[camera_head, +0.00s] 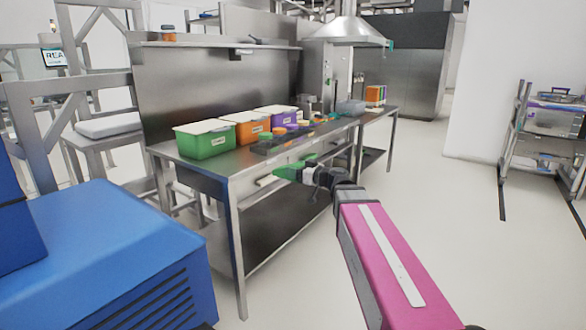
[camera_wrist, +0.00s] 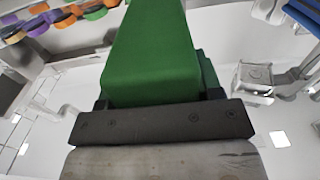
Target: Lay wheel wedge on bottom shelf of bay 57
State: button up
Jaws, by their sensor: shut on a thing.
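My gripper (camera_head: 308,173) is out over the front edge of the steel table, at the end of my pink arm. It is shut on a green tapered block, which looks like the wheel wedge (camera_head: 287,173). In the wrist view the green wedge (camera_wrist: 152,50) fills the upper middle, beyond the dark bar of my gripper (camera_wrist: 160,122). The fingertips are hidden there. The steel table has a bottom shelf (camera_head: 262,232), dark and bare where it shows. I can read no bay number.
On the steel table (camera_head: 222,168) stand a green bin (camera_head: 207,145), an orange bin (camera_head: 253,131), a purple bin (camera_head: 283,120) and small coloured cups. A blue machine (camera_head: 110,250) stands close at left. The floor between is clear.

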jog(key=shift+s+d, duration=0.2)
jog(key=shift+d, duration=0.1)
jog(key=shift+w+d+f+t, duration=0.15)
jog(key=shift+d+t, duration=0.1)
jog(key=shift+t, duration=0.05)
jog(key=w+d+r+m+t+h, duration=0.4)
jog(key=w+d+m+t+h, duration=0.3)
jog(key=d+h, duration=0.4)
jog(key=w+d+r+m+h, duration=0.3)
jog(key=r, duration=0.4)
jog(key=shift+w+d+r+m, duration=0.15)
jog(key=shift+d+r+m, duration=0.1)
jog(key=shift+r+m, duration=0.05)
